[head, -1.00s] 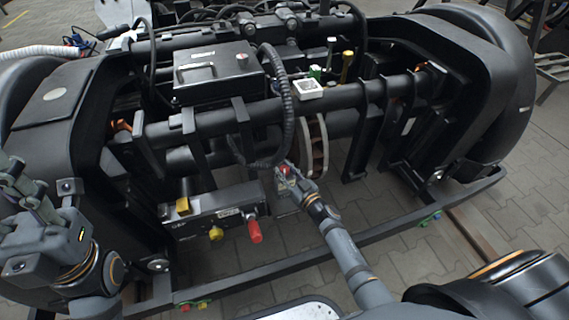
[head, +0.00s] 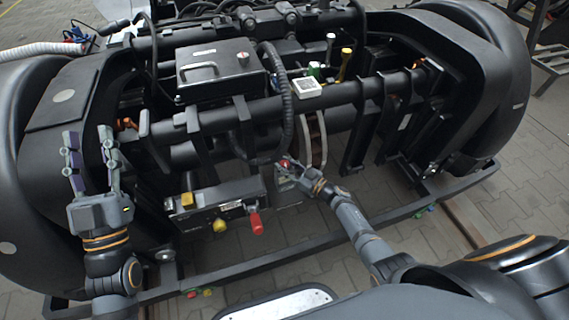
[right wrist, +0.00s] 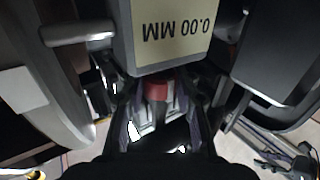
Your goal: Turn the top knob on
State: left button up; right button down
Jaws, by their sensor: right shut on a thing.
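A black control box (head: 200,217) sits low on the bogie frame. A yellow knob (head: 187,200) is at its upper edge, with a second yellow knob (head: 220,225) and a red handle (head: 256,224) on its front. My right gripper (head: 290,172) is right of the box, shut on a small red part (right wrist: 155,91). In the right wrist view that part is between the fingers, below a gauge (right wrist: 172,32) reading "0.00 MM" upside down. My left gripper (head: 90,150) is open and empty, fingers up, left of the box.
A black case with a handle (head: 218,70) sits on top of the bogie. A black hose (head: 285,100) hangs down beside my right gripper. A long black lower rail (head: 330,236) runs across the front.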

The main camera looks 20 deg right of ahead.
pick_arm(q)
jog(key=shift+w+f+g, duration=0.25)
jog(key=shift+f+g, duration=0.05)
jog(key=shift+f, duration=0.2)
pick_arm(e)
jog(key=shift+n+g+y, duration=0.3)
jog(key=c, duration=1)
grip_release()
jog(key=shift+s, duration=0.1)
jog(key=v, duration=1.2)
jog(key=shift+d, duration=0.1)
